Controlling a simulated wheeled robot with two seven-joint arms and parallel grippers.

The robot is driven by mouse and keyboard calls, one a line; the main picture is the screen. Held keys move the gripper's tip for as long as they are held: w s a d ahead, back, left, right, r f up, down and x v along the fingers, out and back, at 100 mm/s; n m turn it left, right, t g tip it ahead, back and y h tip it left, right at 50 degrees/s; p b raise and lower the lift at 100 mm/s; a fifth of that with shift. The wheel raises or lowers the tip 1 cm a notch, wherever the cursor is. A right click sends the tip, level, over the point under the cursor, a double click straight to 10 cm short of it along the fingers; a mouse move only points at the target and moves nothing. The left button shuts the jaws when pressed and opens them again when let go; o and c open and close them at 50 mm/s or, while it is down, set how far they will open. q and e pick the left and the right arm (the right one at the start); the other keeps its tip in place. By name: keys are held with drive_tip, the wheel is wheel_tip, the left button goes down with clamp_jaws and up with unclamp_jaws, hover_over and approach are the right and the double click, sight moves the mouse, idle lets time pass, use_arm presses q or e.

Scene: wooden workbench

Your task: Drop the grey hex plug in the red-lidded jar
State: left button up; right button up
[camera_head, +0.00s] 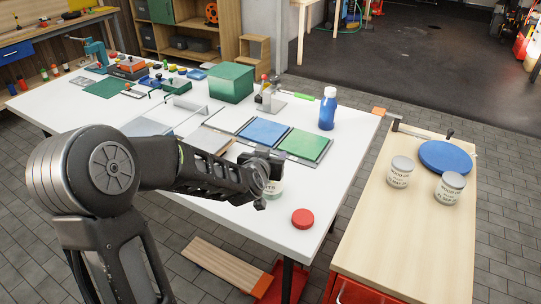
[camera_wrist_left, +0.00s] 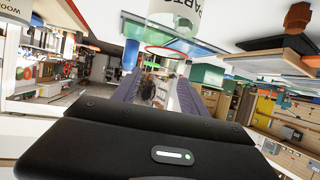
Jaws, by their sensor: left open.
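The parts jar (camera_head: 274,188) stands on the white bench near its front edge, partly hidden behind my left gripper. Its label shows in the left wrist view (camera_wrist_left: 176,18), where the jar appears upside down with a thin red ring at its mouth. A red lid (camera_head: 302,218) lies flat on the bench to the right of the jar. My left gripper (camera_head: 262,168) is just above and beside the jar; in the left wrist view its fingers (camera_wrist_left: 158,92) are apart. My right gripper is not in view.
Blue (camera_head: 264,131) and green (camera_head: 303,144) trays lie behind the jar. A blue bottle (camera_head: 328,110) stands at the back right and a green box (camera_head: 231,82) farther back. A wooden side table (camera_head: 385,235) holds two tins and a blue disc. Bench around the red lid is clear.

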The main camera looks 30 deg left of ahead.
use_arm(q)
wheel_tip(320, 180, up, 7)
drive_tip(key=p, duration=0.5)
drive_tip(key=shift+p, duration=0.4)
